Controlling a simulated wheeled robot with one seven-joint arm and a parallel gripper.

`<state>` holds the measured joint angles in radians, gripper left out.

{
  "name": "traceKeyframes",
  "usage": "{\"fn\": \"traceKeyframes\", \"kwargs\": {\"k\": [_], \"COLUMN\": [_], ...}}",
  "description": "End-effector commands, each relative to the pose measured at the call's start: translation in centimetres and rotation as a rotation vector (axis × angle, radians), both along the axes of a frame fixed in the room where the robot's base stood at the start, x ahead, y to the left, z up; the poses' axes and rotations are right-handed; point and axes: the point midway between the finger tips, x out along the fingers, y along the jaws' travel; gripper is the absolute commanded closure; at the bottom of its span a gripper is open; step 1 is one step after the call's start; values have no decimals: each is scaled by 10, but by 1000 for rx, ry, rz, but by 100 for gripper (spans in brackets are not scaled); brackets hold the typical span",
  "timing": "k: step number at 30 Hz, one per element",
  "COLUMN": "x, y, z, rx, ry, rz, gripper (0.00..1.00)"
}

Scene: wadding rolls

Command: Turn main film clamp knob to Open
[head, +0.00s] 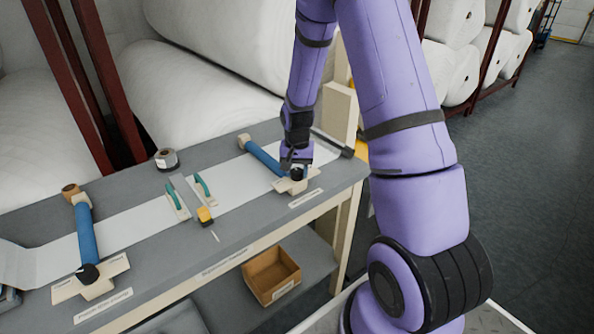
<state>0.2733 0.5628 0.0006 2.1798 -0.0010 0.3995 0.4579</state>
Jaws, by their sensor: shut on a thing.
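Two film clamps with blue bars lie across the white film strip on the grey bench. The right clamp (263,158) has a black knob (298,175) at its near end, on a cream plate. My gripper (295,166) points down over this knob and is shut on it, partly hiding it. The left clamp (86,232) has its own black knob (88,274) on a cream plate, with nothing touching it. Labels on the bench edge are too small to read, so I cannot tell by name which clamp is the main one. The knob's pointing direction is unclear.
Between the clamps lie green-handled tools (204,188), a yellow tape measure (205,216) and a grey tape roll (166,159). A cardboard box (272,276) sits on the lower shelf. Floor at right is clear.

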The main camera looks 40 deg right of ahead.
Motion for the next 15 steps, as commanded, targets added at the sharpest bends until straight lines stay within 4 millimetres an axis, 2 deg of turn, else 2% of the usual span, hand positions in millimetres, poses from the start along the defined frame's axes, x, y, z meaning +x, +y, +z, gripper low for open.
{"fn": "traceKeyframes", "kwargs": {"k": [15], "x": [1], "y": [-1], "z": [1], "rx": [-1], "ry": [-3], "rz": [488], "gripper": [82]}}
